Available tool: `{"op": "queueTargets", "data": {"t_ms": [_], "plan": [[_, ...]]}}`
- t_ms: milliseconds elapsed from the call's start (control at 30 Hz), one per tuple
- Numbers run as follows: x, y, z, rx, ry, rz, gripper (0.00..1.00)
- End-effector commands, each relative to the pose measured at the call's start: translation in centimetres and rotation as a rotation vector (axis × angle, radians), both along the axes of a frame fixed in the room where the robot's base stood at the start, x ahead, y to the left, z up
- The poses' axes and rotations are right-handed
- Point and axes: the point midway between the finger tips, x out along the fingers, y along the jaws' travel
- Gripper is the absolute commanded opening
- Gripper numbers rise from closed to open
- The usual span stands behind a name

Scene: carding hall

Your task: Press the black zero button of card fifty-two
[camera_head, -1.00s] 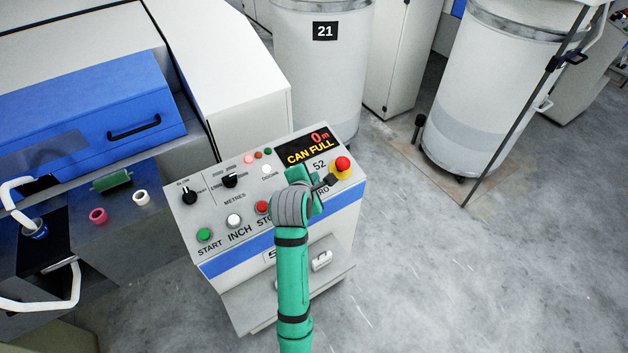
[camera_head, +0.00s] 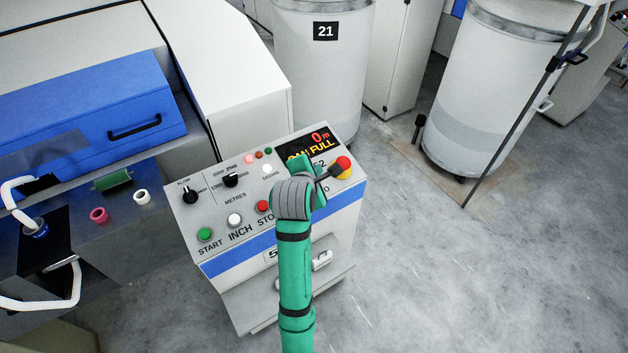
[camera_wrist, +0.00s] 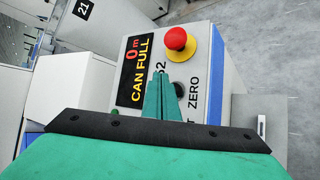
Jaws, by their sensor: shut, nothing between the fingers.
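The black zero button (camera_wrist: 180,89) shows in the wrist view just right of my fingers, partly covered by them, above the word ZERO. In the head view my arm hides it. My gripper (camera_wrist: 162,84) is shut and empty, its green fingertips over the panel close beside the button. Whether they touch the panel or button I cannot tell. The control panel (camera_head: 220,213) of card fifty-two carries the number 52, partly covered in both views. Its display (camera_wrist: 138,68) reads 0 m and CAN FULL; it also shows in the head view (camera_head: 318,139).
A red emergency knob on a yellow base (camera_wrist: 176,40) stands up close to my fingers, also seen in the head view (camera_head: 343,164). Red stop (camera_head: 262,207), white inch (camera_head: 234,220) and green start (camera_head: 204,234) buttons line the panel's front.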

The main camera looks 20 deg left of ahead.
Motion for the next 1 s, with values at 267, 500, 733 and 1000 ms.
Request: {"op": "queueTargets", "data": {"t_ms": [267, 500, 733, 1000], "plan": [[-0.3, -0.3, 1.7, 0.000, -0.002, 0.001, 0.00], [-0.3, -0.2, 1.8, -0.001, 0.000, 0.002, 0.00], [-0.3, -0.2, 1.7, 0.000, -0.001, 0.003, 0.00], [-0.3, -0.2, 1.7, -0.001, 0.000, 0.002, 0.00]]}}
